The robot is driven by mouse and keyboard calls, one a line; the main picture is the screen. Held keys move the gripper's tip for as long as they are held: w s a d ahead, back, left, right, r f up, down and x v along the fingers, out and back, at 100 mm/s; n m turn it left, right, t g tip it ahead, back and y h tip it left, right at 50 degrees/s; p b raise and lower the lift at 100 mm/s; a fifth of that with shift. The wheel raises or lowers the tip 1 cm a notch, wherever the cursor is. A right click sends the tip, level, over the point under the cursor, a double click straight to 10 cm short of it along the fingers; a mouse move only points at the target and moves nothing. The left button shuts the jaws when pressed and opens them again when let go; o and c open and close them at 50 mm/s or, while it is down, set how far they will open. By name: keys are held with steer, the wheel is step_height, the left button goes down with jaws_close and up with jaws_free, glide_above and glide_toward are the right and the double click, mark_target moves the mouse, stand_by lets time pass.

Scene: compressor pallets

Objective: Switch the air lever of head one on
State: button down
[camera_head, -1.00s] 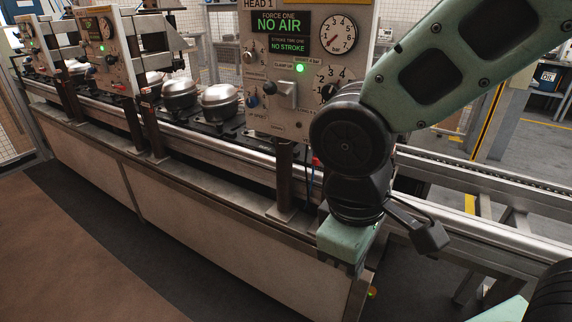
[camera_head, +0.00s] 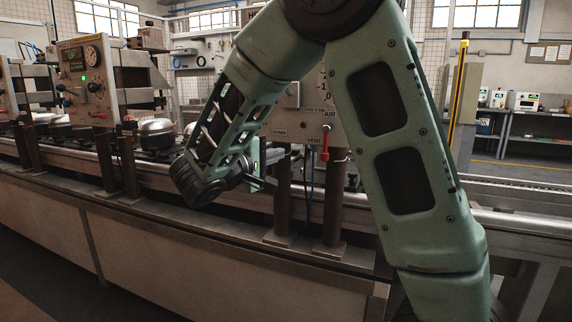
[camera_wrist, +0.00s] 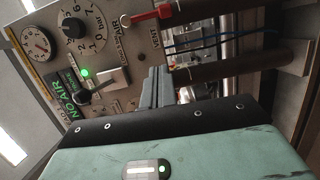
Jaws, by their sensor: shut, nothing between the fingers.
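The red air lever (camera_head: 325,141) is on head one's panel, between the AIR and VENT lettering, and points down in the head view. In the wrist view the red lever (camera_wrist: 150,15) is at the top edge, and the picture is turned sideways. My gripper (camera_head: 268,184) is shut and empty, left of and below the lever, apart from it. In the wrist view the gripper (camera_wrist: 156,85) points towards the panel's lower part. The head one panel (camera_wrist: 90,45) reads NO AIR in green; my arm hides much of it in the head view.
A black-handled lever (camera_wrist: 97,90) and a lit green lamp are on the panel near my gripper. Brown posts (camera_head: 283,195) stand under the panel beside the gripper. Blue and black hoses (camera_wrist: 205,40) hang by the lever. Another head's panel (camera_head: 90,80) and metal domes are further left.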

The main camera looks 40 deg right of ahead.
mark_target(325, 145)
steer(key=shift+w+a+r, duration=0.1)
steer(key=shift+w, duration=0.1)
steer(key=s+d+p, duration=0.1)
steer(key=s+d, duration=0.1)
steer(key=d, duration=0.9)
steer(key=shift+s+d, duration=0.15)
steer(key=shift+d, duration=0.1)
